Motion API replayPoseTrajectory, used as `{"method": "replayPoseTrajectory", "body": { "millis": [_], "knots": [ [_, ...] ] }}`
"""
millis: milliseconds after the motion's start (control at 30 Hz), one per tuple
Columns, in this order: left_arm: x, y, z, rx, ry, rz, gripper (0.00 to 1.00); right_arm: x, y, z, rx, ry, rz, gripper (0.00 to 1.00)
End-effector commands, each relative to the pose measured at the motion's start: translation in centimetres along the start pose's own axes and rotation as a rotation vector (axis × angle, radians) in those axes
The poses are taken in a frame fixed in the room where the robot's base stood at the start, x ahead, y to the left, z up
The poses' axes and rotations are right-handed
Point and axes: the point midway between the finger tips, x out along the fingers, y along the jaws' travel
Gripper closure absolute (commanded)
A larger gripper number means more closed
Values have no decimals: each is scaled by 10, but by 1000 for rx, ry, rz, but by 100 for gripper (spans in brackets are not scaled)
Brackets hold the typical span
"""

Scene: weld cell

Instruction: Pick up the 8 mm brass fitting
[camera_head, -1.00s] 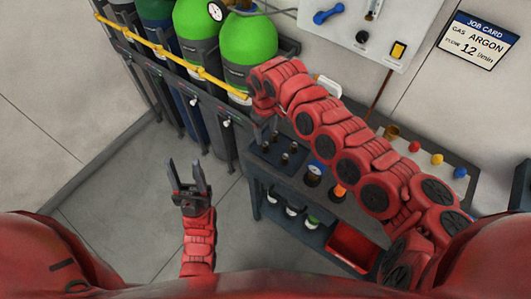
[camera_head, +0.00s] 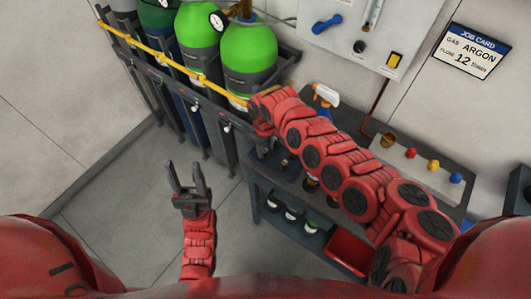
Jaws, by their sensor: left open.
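A dark tray (camera_head: 290,180) on the bench holds several small dark-looking fittings (camera_head: 284,163). They are partly hidden by my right arm, and I cannot read sizes or tell which one is 8 mm. My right gripper (camera_head: 263,145) hangs at the tray's left end, mostly hidden below its red wrist; I cannot see its fingertips clearly or anything in them. My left gripper (camera_head: 183,166) is open and empty over the bare floor, left of the bench and apart from it.
Green-topped gas cylinders (camera_head: 248,52) stand behind a yellow chain. The floor at left is clear.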

Motion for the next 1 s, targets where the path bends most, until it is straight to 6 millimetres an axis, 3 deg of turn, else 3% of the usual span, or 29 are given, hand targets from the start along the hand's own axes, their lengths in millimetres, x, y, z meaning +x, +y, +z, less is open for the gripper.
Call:
{"method": "replayPoseTrajectory", "body": {
  "millis": [33, 233, 733, 1000],
  "knots": [
    [0, 0, 0, 0, 0, 0, 50, 0, 0, 0, 0, 0, 0, 64],
    [0, 0, 0, 0, 0, 0, 50, 0, 0, 0, 0, 0, 0, 100],
    [0, 0, 0, 0, 0, 0, 50, -2, 0, -1, 0, 0, 0, 100],
    [-1, 0, 0, 0, 0, 0, 50, -20, -1, -10, -2, 1, 1, 100]
  ]
}}
